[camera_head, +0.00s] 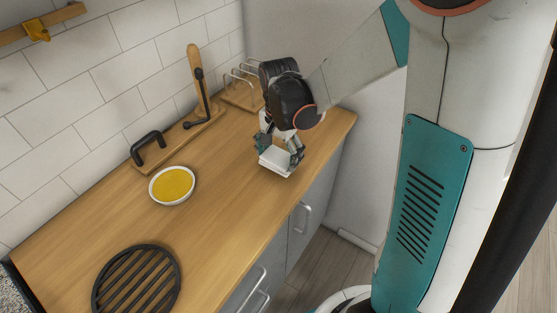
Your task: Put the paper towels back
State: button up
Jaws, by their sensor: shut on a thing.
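My gripper (281,145) is at the right end of the wooden counter, low over its front part, with its fingers pointing down. It is shut on a small white block-shaped thing (275,160), which looks like the paper towels. The white thing lies flat at or just above the counter top; I cannot tell whether it touches. My gripper and wrist hide part of it and the counter behind it.
The wooden counter (226,190) carries a white bowl with yellow contents (172,185), a black round grate (137,282), a wooden board with black handle (150,148) and a wire rack (240,92). A tiled wall stands behind. The counter's middle is clear.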

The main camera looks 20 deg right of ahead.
notch_tip(320, 180, down, 2)
jog(key=shift+f, duration=0.1)
jog(key=o, duration=0.9)
jog(key=shift+b, duration=0.3)
jog(key=shift+o, duration=0.2)
